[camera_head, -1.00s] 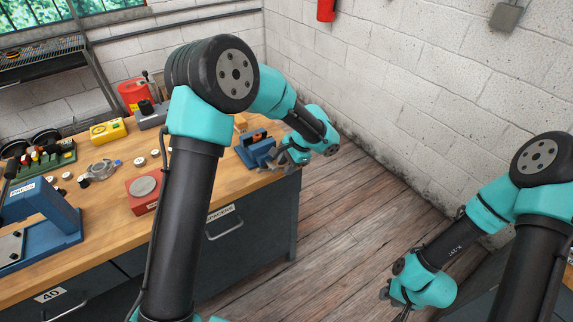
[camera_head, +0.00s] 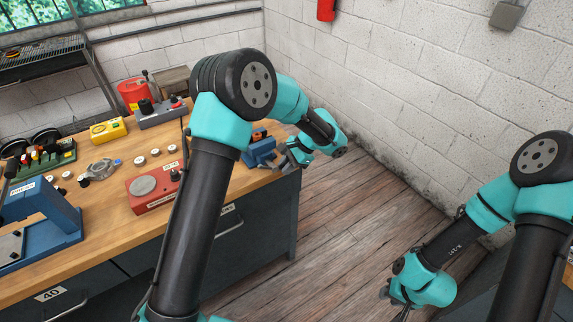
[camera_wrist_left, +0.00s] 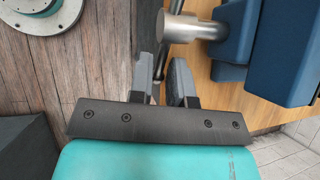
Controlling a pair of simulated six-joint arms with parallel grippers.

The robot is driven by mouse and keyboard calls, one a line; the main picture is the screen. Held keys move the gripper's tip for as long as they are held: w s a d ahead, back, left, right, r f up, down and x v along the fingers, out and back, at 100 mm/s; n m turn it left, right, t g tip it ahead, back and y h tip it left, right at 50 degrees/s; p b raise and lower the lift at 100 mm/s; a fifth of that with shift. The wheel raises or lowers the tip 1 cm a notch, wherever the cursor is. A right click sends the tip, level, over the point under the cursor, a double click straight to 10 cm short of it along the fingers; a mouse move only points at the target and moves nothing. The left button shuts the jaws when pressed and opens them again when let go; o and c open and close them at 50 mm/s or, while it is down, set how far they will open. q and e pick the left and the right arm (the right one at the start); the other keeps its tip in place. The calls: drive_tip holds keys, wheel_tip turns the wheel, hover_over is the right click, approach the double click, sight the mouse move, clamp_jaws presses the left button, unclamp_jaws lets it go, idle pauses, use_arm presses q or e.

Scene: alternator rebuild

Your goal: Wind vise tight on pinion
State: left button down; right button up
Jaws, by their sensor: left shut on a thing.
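The blue vise (camera_head: 262,151) stands at the right end of the wooden bench. In the left wrist view its blue body (camera_wrist_left: 278,50) fills the upper right, with the round metal screw (camera_wrist_left: 200,28) sticking out to the left. My left gripper (camera_head: 288,161) is at the vise's front, just past the bench edge. In the left wrist view its fingers (camera_wrist_left: 163,78) are shut on the thin metal vise handle (camera_wrist_left: 158,70), which hangs from the screw end. I cannot make out the pinion. My right gripper (camera_head: 393,298) hangs low at the right, away from the bench; its fingers are too small to judge.
A red block (camera_head: 153,190) with a round grey plate, a blue press (camera_head: 52,225), a yellow box (camera_head: 108,130) and small parts stand on the bench (camera_head: 95,235). My left arm crosses in front of the bench. Open floor (camera_head: 330,230) lies right of it.

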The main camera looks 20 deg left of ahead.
idle(0.3)
use_arm(q)
drive_tip(key=c, duration=1.2)
unclamp_jaws()
drive_tip(key=v, duration=1.7)
drive_tip(key=shift+w+d, duration=0.2)
drive_tip(key=shift+w, duration=0.05)
